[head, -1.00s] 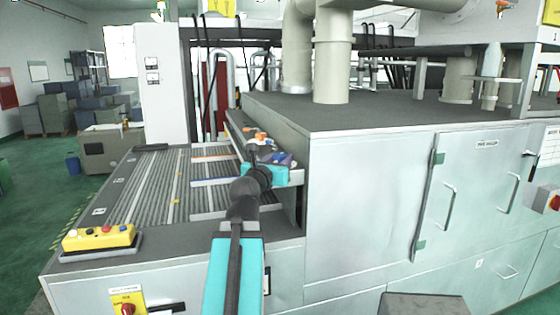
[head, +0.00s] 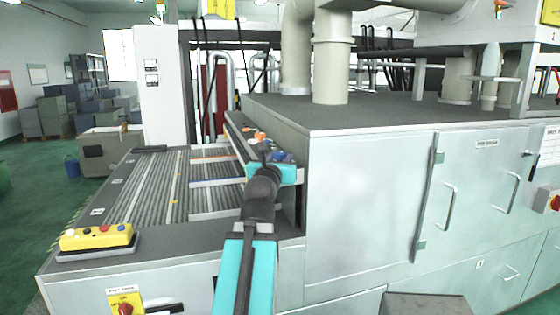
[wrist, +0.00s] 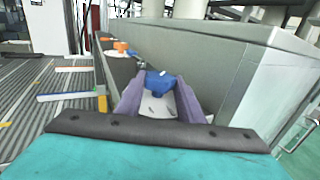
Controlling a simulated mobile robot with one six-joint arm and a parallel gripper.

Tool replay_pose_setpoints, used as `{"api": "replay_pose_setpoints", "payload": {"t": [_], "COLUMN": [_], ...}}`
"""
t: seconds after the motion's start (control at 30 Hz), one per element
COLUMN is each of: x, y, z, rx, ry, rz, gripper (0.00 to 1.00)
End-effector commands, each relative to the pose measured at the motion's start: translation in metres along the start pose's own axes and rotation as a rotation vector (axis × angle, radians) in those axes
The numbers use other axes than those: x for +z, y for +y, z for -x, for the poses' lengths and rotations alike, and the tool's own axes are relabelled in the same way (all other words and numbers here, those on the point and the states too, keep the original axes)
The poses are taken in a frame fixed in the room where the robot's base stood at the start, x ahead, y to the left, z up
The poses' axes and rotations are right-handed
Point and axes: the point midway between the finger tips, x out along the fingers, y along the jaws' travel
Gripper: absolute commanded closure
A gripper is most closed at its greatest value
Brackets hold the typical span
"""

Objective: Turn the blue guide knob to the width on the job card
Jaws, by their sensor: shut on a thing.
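The blue guide knob (wrist: 160,83) sits between the two purple fingers of my gripper (wrist: 158,92) in the wrist view. The fingers are shut on it from both sides. White marks show on or beside the knob, too small to read. In the head view my gripper (head: 284,158) is at the near end of the ledge beside the conveyor, and my wrist hides part of the knob. A blue-faced guide rail (head: 220,182) lies across the slatted conveyor; it also shows in the wrist view (wrist: 66,97). I cannot make out a job card with a readable width.
An orange knob (wrist: 122,46) stands farther along the ledge, with an orange-faced rail (wrist: 72,69) beside it. The tall grey machine housing (head: 370,190) is close on the right. A yellow button box (head: 97,237) sits at the conveyor's near left corner.

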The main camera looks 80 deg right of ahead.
Motion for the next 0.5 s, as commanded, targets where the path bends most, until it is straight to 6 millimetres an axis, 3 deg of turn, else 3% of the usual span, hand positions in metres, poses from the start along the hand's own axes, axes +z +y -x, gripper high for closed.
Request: {"api": "replay_pose_setpoints", "payload": {"t": [0.3,0.33,0.43,0.5], "x": [-0.0004,-0.0004,-0.0005,-0.0004], "y": [-0.0017,-0.0017,-0.0013,-0.0009], "z": [0.0001,0.0001,0.0002,0.0001], "rx": [-0.003,-0.003,-0.002,-0.001], "ry": [0.001,0.001,0.001,0.001], "rz": [0.004,0.004,0.003,0.002], "gripper": [0.88,0.64,0.47,0.46]}}
